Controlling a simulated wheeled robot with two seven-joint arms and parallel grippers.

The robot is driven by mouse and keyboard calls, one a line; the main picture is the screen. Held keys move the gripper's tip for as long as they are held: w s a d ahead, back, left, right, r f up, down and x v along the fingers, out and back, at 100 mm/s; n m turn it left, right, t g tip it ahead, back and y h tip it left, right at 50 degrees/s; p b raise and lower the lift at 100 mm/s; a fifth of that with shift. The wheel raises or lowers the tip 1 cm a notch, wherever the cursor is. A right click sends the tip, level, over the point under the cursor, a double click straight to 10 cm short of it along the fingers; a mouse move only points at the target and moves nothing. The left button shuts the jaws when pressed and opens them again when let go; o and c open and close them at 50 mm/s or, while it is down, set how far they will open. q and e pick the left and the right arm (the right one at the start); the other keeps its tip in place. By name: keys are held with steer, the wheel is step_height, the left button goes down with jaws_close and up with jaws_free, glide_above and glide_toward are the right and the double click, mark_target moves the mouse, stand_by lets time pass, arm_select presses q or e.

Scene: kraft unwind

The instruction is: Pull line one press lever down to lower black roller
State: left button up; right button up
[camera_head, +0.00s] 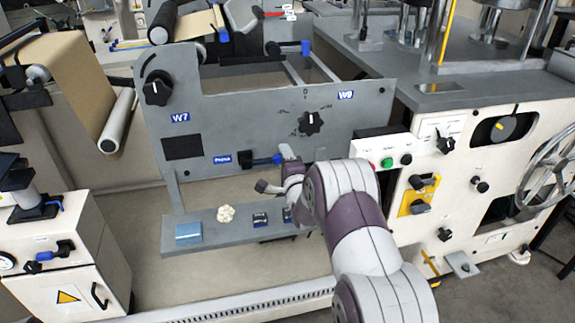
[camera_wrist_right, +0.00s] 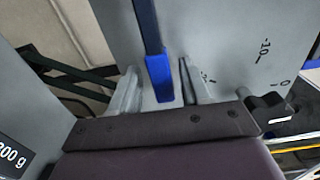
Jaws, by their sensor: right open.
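A press lever (camera_head: 262,160) with a dark shaft and blue end sticks out of the grey panel (camera_head: 270,105), beside a small blue label (camera_head: 222,159). In the right wrist view the blue-ended lever (camera_wrist_right: 159,78) lies between the two fingers of my right gripper (camera_wrist_right: 160,92), which is open. I see a gap on the right side of the lever; contact on the left is unclear. In the head view my right gripper (camera_head: 285,165) is at the lever's right end, partly hidden by my wrist. A black roller (camera_head: 163,22) shows at the upper left. My left gripper is out of view.
A grey shelf (camera_head: 205,215) below the panel holds a blue box (camera_head: 188,233), a crumpled cream piece (camera_head: 226,213) and small dark items. A cream machine with buttons (camera_head: 387,162) and a handwheel (camera_head: 548,165) stands right. A brown paper roll (camera_head: 60,80) is left.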

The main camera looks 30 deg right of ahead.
steer(key=p+v, duration=0.2)
steer(key=v, duration=1)
steer(key=shift+s, duration=0.2)
steer(key=shift+a, duration=0.1)
